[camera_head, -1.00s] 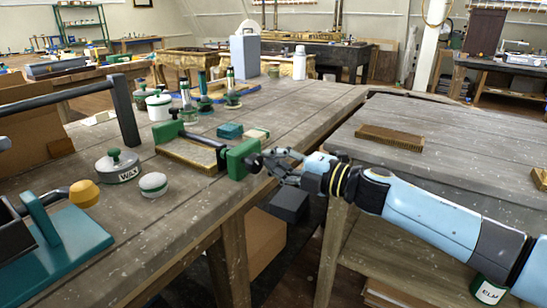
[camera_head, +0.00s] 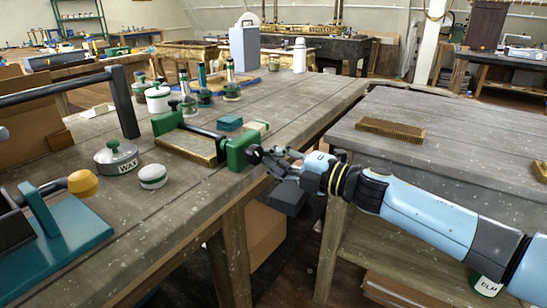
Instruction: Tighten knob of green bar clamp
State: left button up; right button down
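The green bar clamp lies across a wooden frame (camera_head: 190,147) on the workbench. Its far green jaw (camera_head: 167,123) is at the left and its near green jaw (camera_head: 240,152) is by the bench's right edge, with a dark bar between them. My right gripper (camera_head: 258,155) reaches in from the right, its dark fingers at the outer side of the near jaw, where the knob would be. The fingers hide the knob, and I cannot tell whether they are shut on it. My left gripper is not in view.
A wax tin (camera_head: 117,162) and a small round tin (camera_head: 152,177) stand left of the clamp. A teal block (camera_head: 229,122) lies behind it. A large black-barred tool and a teal base (camera_head: 65,250) fill the left. A brush (camera_head: 390,129) lies on the right bench, across a gap.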

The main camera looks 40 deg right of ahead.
jog(key=b+v, duration=0.2)
jog(key=v, duration=0.4)
jog(key=shift+d, duration=0.35)
jog(key=shift+w+f, duration=0.15)
